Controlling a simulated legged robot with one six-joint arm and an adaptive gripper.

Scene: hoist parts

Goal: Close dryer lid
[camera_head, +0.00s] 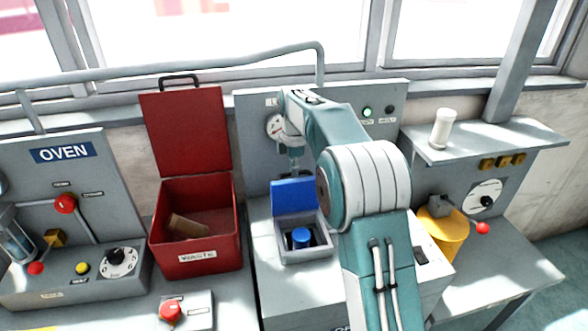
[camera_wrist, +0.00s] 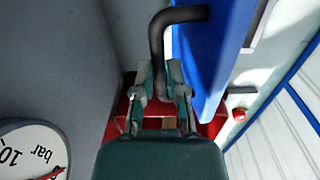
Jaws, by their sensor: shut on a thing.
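The blue dryer lid (camera_head: 292,196) stands raised, close to upright, at the back of the small grey dryer box (camera_head: 306,256). The box is open at the top, and a blue round part (camera_head: 301,237) shows inside. My gripper (camera_head: 295,172) is just behind the top of the lid, partly hidden by my arm. In the wrist view, my gripper (camera_wrist: 161,80) is shut on the lid's dark bent handle (camera_wrist: 157,42). The handle's bent end reaches toward the blue lid (camera_wrist: 212,52), which fills the upper right of that view.
An open red waste bin (camera_head: 197,240) with a brown block inside stands left of the dryer. A pressure gauge (camera_head: 274,126) is on the panel behind my wrist. A yellow container (camera_head: 443,233) is at the right. A red button box (camera_head: 188,311) sits in front.

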